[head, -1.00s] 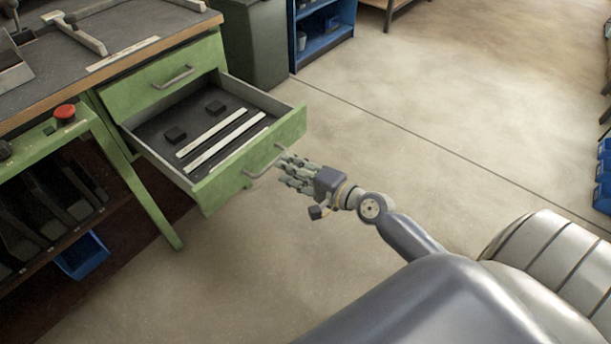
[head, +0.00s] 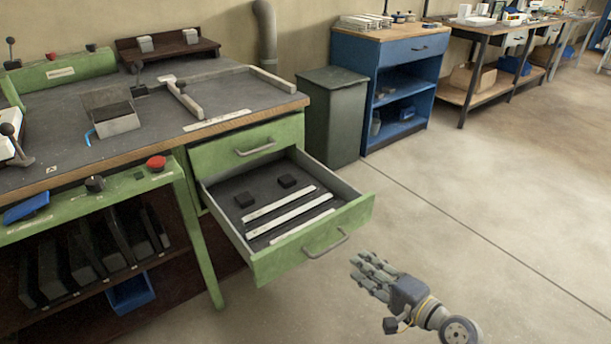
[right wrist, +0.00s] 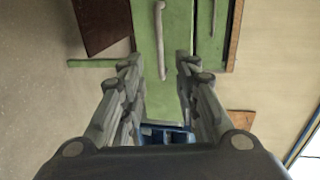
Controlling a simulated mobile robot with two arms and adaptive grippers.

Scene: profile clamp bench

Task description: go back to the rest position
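My right gripper (head: 368,272) is in the lower right of the head view, its fingers pointing at the green drawer. My left gripper is not in view.
The green workbench (head: 225,85) carries clamps and a metal box (head: 113,116). A green-grey bin (head: 333,115) and a blue cabinet (head: 412,55) stand behind the drawer. The floor (head: 480,190) to the right is clear.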

